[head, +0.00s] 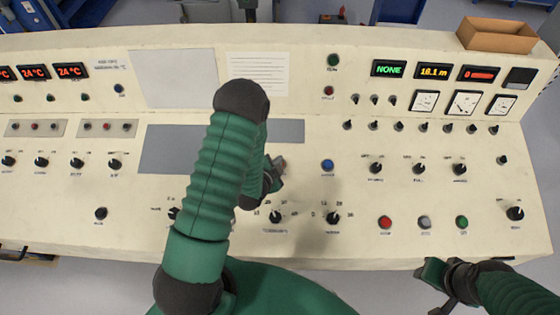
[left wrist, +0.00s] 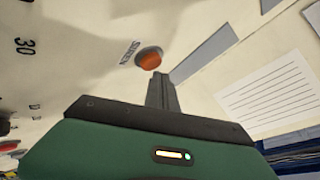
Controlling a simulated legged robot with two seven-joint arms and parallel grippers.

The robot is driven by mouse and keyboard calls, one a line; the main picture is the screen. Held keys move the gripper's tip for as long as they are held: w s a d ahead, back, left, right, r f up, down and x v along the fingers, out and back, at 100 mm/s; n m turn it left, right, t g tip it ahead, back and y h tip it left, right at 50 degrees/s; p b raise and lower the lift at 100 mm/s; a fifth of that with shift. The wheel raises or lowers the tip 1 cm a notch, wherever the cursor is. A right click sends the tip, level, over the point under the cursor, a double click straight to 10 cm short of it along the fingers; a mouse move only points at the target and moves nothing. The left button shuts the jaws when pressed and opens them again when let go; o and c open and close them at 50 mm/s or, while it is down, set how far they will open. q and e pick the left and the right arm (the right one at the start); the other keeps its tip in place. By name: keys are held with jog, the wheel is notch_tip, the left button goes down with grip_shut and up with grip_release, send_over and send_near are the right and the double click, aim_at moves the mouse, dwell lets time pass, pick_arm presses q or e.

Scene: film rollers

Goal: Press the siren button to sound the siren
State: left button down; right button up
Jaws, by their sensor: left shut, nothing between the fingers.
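In the head view my left gripper (head: 276,167) is over the middle of the console (head: 300,140), and the siren button is hidden there behind the gripper and arm. My right gripper (head: 437,275) is at the console's front edge, and its fingers are unclear.
A blue button (head: 327,165) lies right of my left gripper. Rotary knobs, including one with marked positions (head: 275,217), sit in front of it. Red (head: 385,222), grey and green buttons stand at the right. A white paper sheet (head: 258,74) lies behind. A brown box (head: 495,34) stands back right.

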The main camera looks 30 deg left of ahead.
pick_arm(q)
jog(key=shift+r, duration=0.2)
jog(key=r+p, duration=0.2)
jog(key=r, duration=0.1)
jog(key=s+r+p, duration=0.1)
jog(key=shift+d+r+p, duration=0.3)
jog(key=shift+d+r, duration=0.05)
jog(key=shift+r, duration=0.05)
dwell(0.3)
dwell(0.4)
